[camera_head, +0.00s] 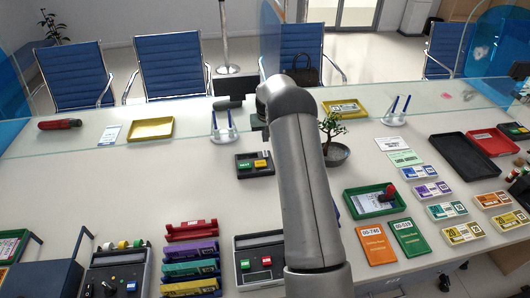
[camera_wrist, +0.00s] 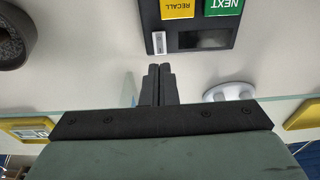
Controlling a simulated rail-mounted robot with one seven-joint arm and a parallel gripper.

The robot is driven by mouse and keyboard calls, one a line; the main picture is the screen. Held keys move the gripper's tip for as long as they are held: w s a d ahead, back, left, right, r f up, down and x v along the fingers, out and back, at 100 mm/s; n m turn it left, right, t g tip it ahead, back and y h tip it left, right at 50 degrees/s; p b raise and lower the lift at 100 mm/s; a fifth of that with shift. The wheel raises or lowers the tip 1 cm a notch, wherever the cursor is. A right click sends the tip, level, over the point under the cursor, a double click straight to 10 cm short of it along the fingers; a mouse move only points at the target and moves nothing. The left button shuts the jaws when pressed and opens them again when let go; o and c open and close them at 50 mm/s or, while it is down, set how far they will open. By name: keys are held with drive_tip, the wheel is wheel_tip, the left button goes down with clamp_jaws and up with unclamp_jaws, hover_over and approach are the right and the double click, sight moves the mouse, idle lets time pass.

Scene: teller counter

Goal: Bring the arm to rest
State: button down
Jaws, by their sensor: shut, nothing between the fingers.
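My gripper (camera_wrist: 159,72) shows in the wrist view with its two dark fingers side by side, shut and empty. Its tips are near the dark call panel (camera_wrist: 200,45) with yellow RECALL and green NEXT buttons; I cannot tell the height between them. In the head view my grey arm reaches forward from the bottom centre over the counter (camera_head: 80,180), and its far end is by the glass screen. The fingers are hidden there. The same call panel (camera_head: 243,167) lies just left of the arm in the head view.
A potted bonsai (camera_head: 335,151) stands close right of the arm. The glass screen (camera_head: 190,120) crosses the counter, with a white pen stand (camera_head: 222,132) near it. Colored racks (camera_head: 190,258), a green tray (camera_head: 351,208) and folders (camera_head: 376,243) lie nearer. The left middle counter is clear.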

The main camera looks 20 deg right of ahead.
drive_tip(key=s+a+r+n, duration=0.1)
drive_tip(key=s+a+r, duration=1.1)
drive_tip(key=s+r, duration=0.4)
drive_tip(key=s+a+n, duration=0.1)
drive_tip(key=s+a, duration=0.3)
drive_tip(key=s, duration=1)
drive_tip(key=s+a+r+n, duration=0.1)
drive_tip(key=s+a, duration=0.3)
drive_tip(key=s, duration=1)
drive_tip(key=shift+s+g, duration=0.3)
drive_tip(key=shift+g, duration=0.1)
drive_tip(key=shift+a, duration=0.1)
